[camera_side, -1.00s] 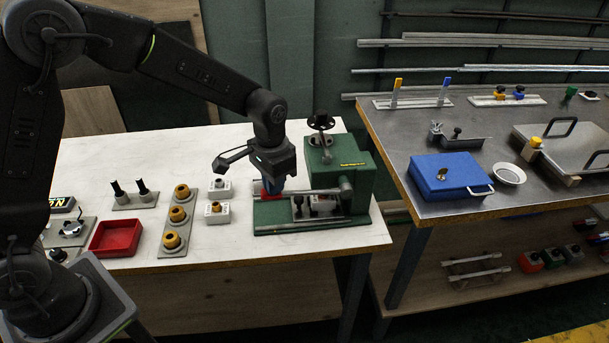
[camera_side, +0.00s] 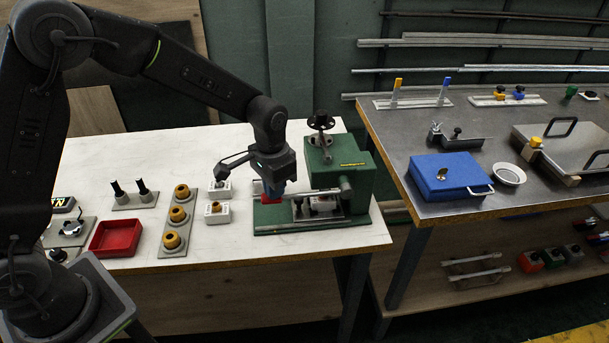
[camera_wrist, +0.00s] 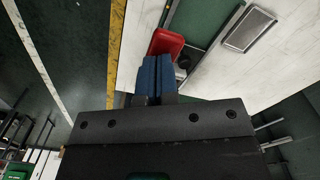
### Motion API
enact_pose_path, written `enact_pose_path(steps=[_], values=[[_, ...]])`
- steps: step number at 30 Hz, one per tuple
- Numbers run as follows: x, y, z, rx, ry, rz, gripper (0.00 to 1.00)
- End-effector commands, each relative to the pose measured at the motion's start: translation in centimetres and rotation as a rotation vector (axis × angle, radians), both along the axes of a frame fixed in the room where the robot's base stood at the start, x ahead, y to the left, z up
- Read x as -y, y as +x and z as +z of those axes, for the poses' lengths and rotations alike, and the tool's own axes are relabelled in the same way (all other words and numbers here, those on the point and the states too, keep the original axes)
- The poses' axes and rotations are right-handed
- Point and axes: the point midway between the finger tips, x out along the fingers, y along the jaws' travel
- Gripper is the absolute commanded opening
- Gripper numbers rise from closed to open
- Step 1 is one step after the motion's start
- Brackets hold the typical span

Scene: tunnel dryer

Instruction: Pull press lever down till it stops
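The green press-like machine (camera_side: 345,180) stands at the right end of the white table, with a black handwheel (camera_side: 320,121) on top. A red piece (camera_side: 264,198), probably the lever's grip, shows at its left end, mostly hidden by my fingers. In the wrist view the red piece (camera_wrist: 167,40) lies just beyond the fingertips. My gripper (camera_side: 273,191) points down at it, its blue fingers close together; they also show in the wrist view (camera_wrist: 157,68). The fingers look shut, touching or very near the red piece; contact is not clear.
Grey blocks (camera_side: 217,212) with knobs, a plate with several yellow-brown knobs (camera_side: 181,192) and a red tray (camera_side: 116,238) stand left of the machine. A metal bench with a blue box (camera_side: 450,177) is at the right. The table's front edge is close.

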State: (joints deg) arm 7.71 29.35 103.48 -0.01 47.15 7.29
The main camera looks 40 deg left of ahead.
Motion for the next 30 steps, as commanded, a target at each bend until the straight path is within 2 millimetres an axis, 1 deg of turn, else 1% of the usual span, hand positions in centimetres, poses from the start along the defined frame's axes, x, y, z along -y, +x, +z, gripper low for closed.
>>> enact_pose_path(steps=[12, 30], values=[[0.0, -0.1, -1.5, -0.002, 0.001, 0.0, 0.0], [0.0, -0.1, -1.7, -0.004, 0.001, -0.001, 0.0]])
